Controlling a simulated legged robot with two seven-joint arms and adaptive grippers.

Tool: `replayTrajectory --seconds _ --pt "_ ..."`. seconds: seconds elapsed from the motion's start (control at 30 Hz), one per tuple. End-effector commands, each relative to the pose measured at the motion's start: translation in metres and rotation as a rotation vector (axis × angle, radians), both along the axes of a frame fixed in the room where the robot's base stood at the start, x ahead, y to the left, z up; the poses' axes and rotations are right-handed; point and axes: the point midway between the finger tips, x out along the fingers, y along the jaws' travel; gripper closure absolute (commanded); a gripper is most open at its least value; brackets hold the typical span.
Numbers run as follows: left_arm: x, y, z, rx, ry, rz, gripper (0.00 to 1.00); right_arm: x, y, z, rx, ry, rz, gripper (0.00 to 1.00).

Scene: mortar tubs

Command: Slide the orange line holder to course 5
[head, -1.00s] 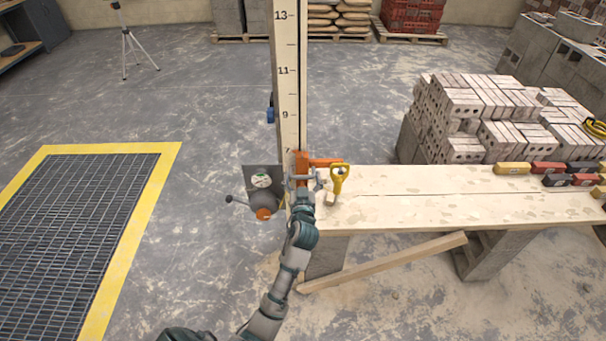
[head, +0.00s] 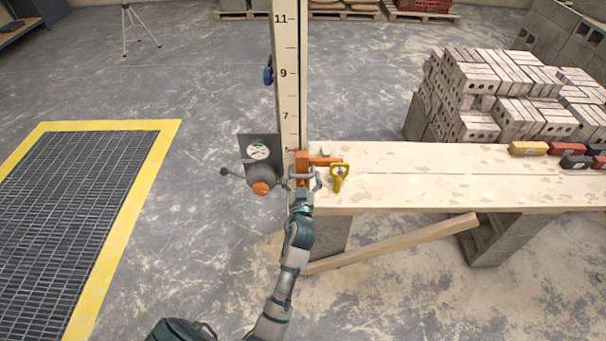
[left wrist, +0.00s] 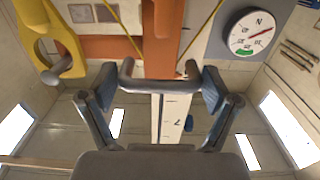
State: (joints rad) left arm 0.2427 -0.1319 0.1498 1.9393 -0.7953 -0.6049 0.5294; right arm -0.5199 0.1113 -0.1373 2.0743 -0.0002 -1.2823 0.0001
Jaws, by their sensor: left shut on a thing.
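The orange line holder (head: 303,160) is on the tall pale wooden staff (head: 290,45) with course numbers, below the 7 mark. It also shows in the left wrist view (left wrist: 162,35), with an orange arm reaching sideways. My left gripper (head: 302,183) is at the lower front of the holder and shut on it. In the left wrist view its fingers (left wrist: 158,85) close around a grey bar across the holder's lower end. The 7 shows on the staff there. My right gripper is in neither view.
A dial on a grey plate (head: 259,150), with a ball and knob below, stands left of the staff. A yellow handled piece (head: 339,176) hangs at the holder's right, over the plank bench (head: 420,190). Stacked bricks (head: 500,95) stand behind.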

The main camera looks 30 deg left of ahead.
Motion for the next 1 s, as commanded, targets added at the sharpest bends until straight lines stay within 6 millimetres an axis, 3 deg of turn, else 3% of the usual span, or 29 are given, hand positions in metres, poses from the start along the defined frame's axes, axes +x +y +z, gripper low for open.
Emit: replayTrajectory --seconds 0.37,0.4,0.43,0.8,1.0 --pt "0.001 -0.002 -0.002 -0.002 0.002 -0.003 0.75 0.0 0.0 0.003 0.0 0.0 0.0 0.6" --pt "0.001 -0.002 -0.002 -0.002 0.001 -0.003 0.1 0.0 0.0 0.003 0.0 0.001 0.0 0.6" --pt "0.001 -0.002 -0.002 -0.002 0.001 -0.003 0.03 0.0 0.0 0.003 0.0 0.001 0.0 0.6" --pt "-0.002 -0.002 -0.001 -0.001 0.0 -0.001 0.02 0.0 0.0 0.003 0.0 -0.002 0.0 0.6" --pt "-0.027 -0.018 -0.003 -0.002 0.002 -0.002 0.02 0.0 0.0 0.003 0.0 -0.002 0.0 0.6"
